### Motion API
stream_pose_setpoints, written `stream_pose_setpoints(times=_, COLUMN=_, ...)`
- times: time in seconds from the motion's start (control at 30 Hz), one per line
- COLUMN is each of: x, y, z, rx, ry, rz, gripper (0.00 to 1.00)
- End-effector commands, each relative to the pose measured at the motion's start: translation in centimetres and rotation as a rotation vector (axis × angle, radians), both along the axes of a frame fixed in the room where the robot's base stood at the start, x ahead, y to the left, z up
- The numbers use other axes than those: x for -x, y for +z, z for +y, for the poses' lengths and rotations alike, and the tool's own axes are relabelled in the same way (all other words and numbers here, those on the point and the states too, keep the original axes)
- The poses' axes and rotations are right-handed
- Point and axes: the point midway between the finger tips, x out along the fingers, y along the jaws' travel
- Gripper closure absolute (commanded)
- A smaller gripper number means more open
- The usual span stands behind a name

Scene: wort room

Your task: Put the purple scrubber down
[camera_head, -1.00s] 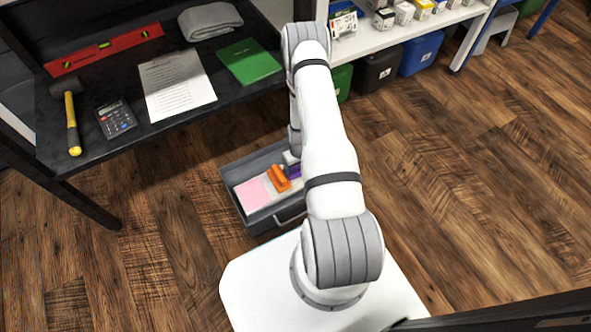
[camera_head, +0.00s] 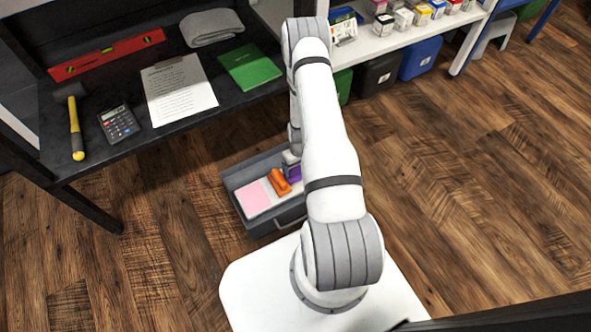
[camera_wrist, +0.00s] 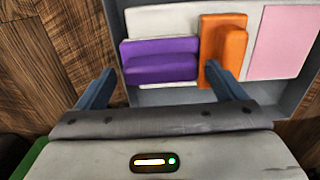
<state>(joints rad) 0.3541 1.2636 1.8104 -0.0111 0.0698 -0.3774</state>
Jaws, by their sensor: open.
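The purple scrubber (camera_wrist: 160,62) lies in a grey tray (camera_wrist: 185,96), over the lower edge of a pale flat panel (camera_wrist: 160,20) in the wrist view. An orange scrubber (camera_wrist: 225,48) lies just right of it. My gripper (camera_wrist: 159,70) is open, with one finger left of the purple scrubber and the other at the lower end of the orange one. I cannot tell whether either finger touches anything. In the head view, a bit of the purple scrubber (camera_head: 294,172) and the orange scrubber (camera_head: 279,181) show in the tray (camera_head: 238,205); my arm hides most of the gripper.
A pink panel (camera_head: 253,198) lies at the tray's left. A dark table (camera_head: 150,133) behind holds a hammer (camera_head: 76,130), calculator (camera_head: 118,123), clipboard sheet (camera_head: 178,90), green book (camera_head: 249,65), red level (camera_head: 107,54) and grey cloth (camera_head: 211,27). The wood floor at right is open.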

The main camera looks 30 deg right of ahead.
Motion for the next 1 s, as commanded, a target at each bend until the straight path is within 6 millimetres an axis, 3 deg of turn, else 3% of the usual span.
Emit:
stream_pose_setpoints(times=0.03, x=-0.1, y=1.9, z=0.0, rx=0.001, ry=0.0, rz=-0.001, gripper=0.09)
stream_pose_setpoints(times=0.2, x=-0.1, y=5.5, z=0.0, rx=0.001, ry=0.0, rz=-0.002, gripper=0.09)
stream_pose_setpoints(times=0.53, x=-0.2, y=9.2, z=0.0, rx=0.001, ry=0.0, rz=-0.003, gripper=0.09)
stream_pose_setpoints(times=0.63, x=-1.0, y=11.7, z=0.4, rx=0.004, ry=-0.001, rz=-0.01, gripper=0.09)
stream_pose_setpoints(times=0.8, x=-2.3, y=19.7, z=2.0, rx=0.009, ry=-0.003, rz=-0.027, gripper=0.09)
stream_pose_setpoints(times=1.0, x=-1.6, y=29.7, z=4.8, rx=0.011, ry=-0.01, rz=-0.042, gripper=0.09)
